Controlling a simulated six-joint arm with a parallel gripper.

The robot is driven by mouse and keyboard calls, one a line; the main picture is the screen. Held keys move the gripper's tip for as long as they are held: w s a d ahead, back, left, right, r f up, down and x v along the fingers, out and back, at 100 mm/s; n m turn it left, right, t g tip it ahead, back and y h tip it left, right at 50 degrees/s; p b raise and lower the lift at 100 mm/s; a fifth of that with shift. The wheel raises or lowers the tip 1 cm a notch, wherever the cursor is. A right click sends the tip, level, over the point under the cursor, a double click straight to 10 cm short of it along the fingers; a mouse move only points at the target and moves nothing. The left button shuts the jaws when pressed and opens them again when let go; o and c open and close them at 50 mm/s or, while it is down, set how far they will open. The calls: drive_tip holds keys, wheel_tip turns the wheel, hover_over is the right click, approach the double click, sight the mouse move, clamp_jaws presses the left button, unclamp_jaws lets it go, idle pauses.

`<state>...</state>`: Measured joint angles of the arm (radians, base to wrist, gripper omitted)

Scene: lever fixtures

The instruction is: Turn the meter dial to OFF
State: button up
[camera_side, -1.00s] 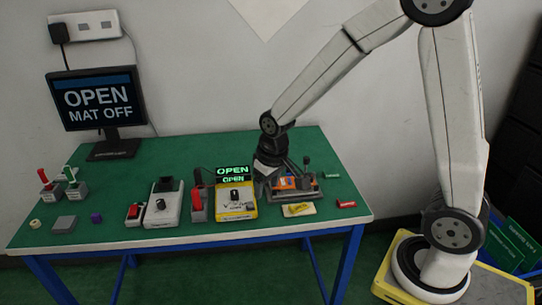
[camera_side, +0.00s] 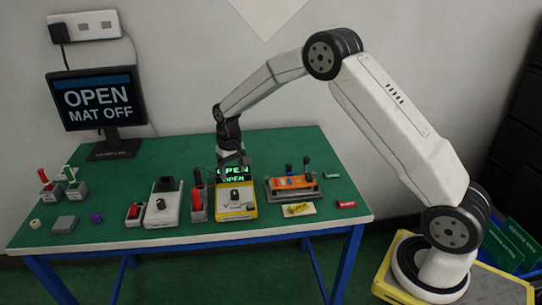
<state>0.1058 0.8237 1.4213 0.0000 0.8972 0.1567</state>
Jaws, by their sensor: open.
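The dial's exact pointing direction is too small to read. My gripper (camera_side: 236,173) points down above the back of the meter and partly covers the display. It is open and appears empty. At this size I cannot tell whether it touches the meter.
A white unit with a knob (camera_side: 165,207) and a red lever fixture (camera_side: 197,205) stand left of the meter. An orange board in a grey frame (camera_side: 292,186) stands to its right. A monitor (camera_side: 97,100) reads OPEN MAT OFF.

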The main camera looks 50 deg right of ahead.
sight(234, 191)
drive_tip(key=shift+f, duration=3.85)
clamp_jaws()
